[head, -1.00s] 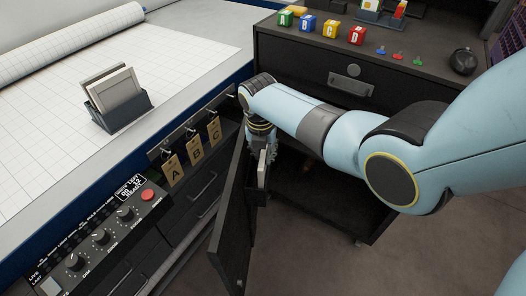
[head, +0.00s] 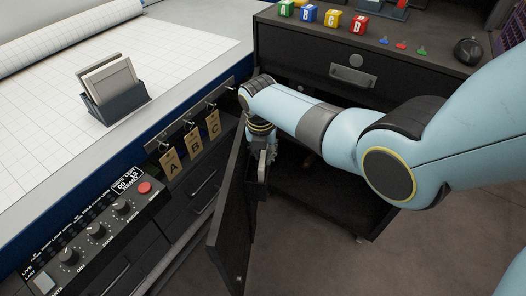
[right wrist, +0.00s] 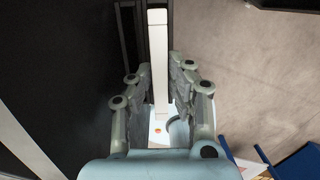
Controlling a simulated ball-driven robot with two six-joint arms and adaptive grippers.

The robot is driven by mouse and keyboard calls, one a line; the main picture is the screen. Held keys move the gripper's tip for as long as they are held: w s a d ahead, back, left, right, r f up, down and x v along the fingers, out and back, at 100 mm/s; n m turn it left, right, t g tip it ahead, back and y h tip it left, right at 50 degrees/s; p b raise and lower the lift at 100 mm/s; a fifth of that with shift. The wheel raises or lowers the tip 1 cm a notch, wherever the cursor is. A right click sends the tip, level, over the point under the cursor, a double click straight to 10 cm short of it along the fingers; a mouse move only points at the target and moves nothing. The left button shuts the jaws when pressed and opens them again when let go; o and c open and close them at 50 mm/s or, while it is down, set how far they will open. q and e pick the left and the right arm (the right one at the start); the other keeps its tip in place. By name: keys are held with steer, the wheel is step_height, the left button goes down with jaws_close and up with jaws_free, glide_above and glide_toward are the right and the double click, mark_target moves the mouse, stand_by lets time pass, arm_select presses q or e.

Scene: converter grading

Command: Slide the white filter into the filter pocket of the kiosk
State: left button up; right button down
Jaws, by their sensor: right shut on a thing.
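The white filter (right wrist: 158,62) shows edge-on as a pale strip between the fingers of my right gripper (right wrist: 159,72) in the right wrist view. My right gripper is shut on it. In the head view my right gripper (head: 263,152) points down beside the top of the open dark door (head: 230,220) of the kiosk. A dark pocket (head: 253,186) is on the door's right side, just under the gripper. The filter's lower end is between dark walls; how deep it sits cannot be told. My left gripper is not in view.
A grey holder (head: 121,109) with light framed panels stands on the gridded table. Tags A, B and C (head: 193,148) hang from a rail left of the door. A knob panel (head: 97,231) is at lower left. A dark cabinet (head: 420,82) with lettered blocks stands behind my arm.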

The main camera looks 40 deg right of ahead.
steer(key=c, duration=0.9)
jaws_free()
steer(key=shift+r, duration=0.15)
steer(key=shift+r+p, duration=3.35)
steer(key=shift+p, duration=0.4)
